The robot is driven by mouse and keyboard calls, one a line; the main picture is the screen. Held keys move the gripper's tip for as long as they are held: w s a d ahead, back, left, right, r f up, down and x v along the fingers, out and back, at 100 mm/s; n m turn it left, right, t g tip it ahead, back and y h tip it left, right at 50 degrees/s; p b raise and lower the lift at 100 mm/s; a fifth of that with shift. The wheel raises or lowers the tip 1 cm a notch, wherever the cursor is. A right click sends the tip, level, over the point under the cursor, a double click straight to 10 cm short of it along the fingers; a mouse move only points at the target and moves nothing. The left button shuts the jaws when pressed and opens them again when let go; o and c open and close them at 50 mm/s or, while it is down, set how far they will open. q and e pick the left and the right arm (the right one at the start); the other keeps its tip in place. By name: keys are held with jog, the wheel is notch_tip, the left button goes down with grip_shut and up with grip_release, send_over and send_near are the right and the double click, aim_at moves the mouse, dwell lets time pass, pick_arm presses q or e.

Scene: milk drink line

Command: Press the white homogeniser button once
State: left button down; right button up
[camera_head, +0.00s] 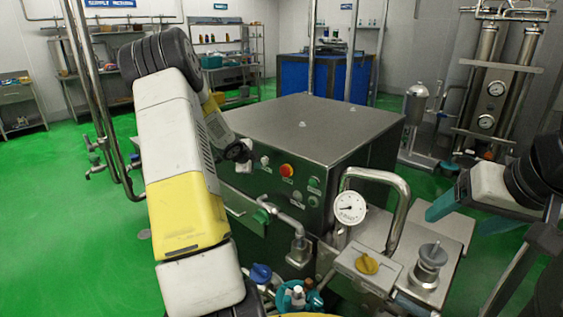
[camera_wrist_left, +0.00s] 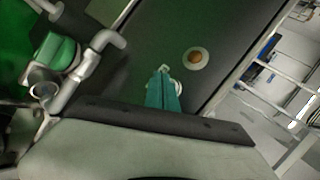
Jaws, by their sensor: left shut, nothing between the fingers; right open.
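The homogeniser is a steel box (camera_head: 300,120) in the middle of the head view. On its front panel a small white button (camera_head: 265,160) sits left of a red-orange button (camera_head: 287,170). In the left wrist view the red-orange button (camera_wrist_left: 196,59) has a pale ring, and a white round piece (camera_wrist_left: 178,87) shows partly behind my fingers. My left gripper (camera_wrist_left: 164,71) is shut and empty, close to the panel beside these buttons. I cannot tell whether it touches anything. Its fingertips are not clear in the head view. My right gripper (camera_head: 457,221) is open and empty, at the right.
A dial gauge (camera_head: 348,207), a bent steel pipe (camera_head: 388,190) and a yellow knob (camera_head: 367,263) stand in front of the box. A green-handled valve (camera_wrist_left: 58,55) lies left in the wrist view. Green floor is clear at left.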

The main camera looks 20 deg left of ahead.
pick_arm(q)
jog(key=shift+s+a, duration=0.3)
jog(key=shift+s, duration=0.45)
jog(key=shift+s+a, duration=0.35)
jog(key=shift+s, duration=0.4)
jog(key=shift+s+a, duration=0.3)
jog(key=shift+s, duration=0.45)
jog(key=shift+r, duration=0.1)
jog(key=s+d+r+n+g+y, duration=0.1)
jog(key=s+d+r+n, duration=0.35)
jog(key=r, duration=0.35)
jog(key=s+d+r+n+y, duration=0.1)
jog(key=s+d+r+n, duration=0.25)
jog(key=d+r, duration=0.3)
jog(key=s+d+r+n+g+h, duration=0.1)
jog(key=s+d+r+n+h, duration=0.1)
jog(key=s+d, duration=0.6)
jog(key=s+d+r+n+g+h, duration=0.1)
jog(key=s+d+n, duration=0.4)
jog(key=s, duration=1.2)
jog(key=d+r+h, duration=0.1)
jog(key=d, duration=0.3)
jog(key=shift+s+g, duration=0.25)
jog(key=shift+g, duration=0.05)
